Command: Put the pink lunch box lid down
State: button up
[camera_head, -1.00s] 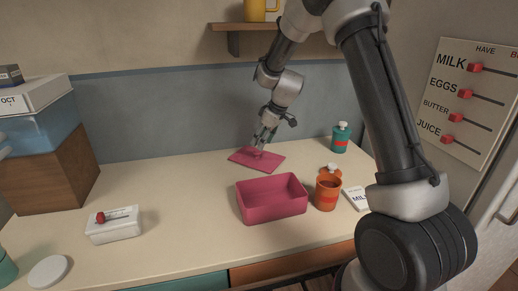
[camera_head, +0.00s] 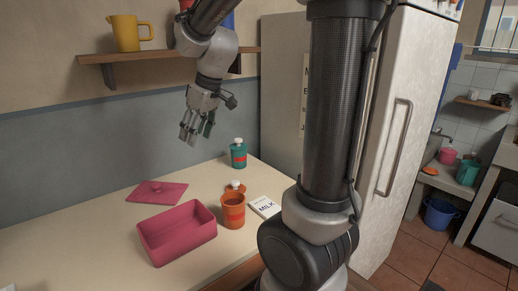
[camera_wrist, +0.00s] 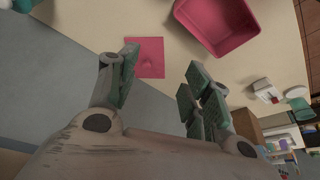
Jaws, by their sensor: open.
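In the wrist view my gripper (camera_wrist: 160,90) also shows empty.
An orange jar (camera_head: 232,212) stands right of the box, with an orange lid (camera_head: 235,187) behind it. A milk carton (camera_head: 265,207) lies nearby. A teal bottle (camera_head: 239,156) stands near the wall. A shelf (camera_head: 165,58) with a yellow jug (camera_head: 125,33) is overhead. The fridge (camera_head: 385,130) is at right.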

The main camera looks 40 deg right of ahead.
jog(key=s+d+m+h, duration=0.1)
jog(key=s+d+m, duration=0.1)
jog(key=s, duration=0.8)
jog(key=s+d+m+h, duration=0.1)
jog(key=s+d+m, duration=0.2)
jog(key=s, duration=0.8)
jog(key=shift+s+d+r+t, duration=0.15)
jog(key=shift+d+r+t, duration=0.15)
jog(key=shift+d+r, duration=0.1)
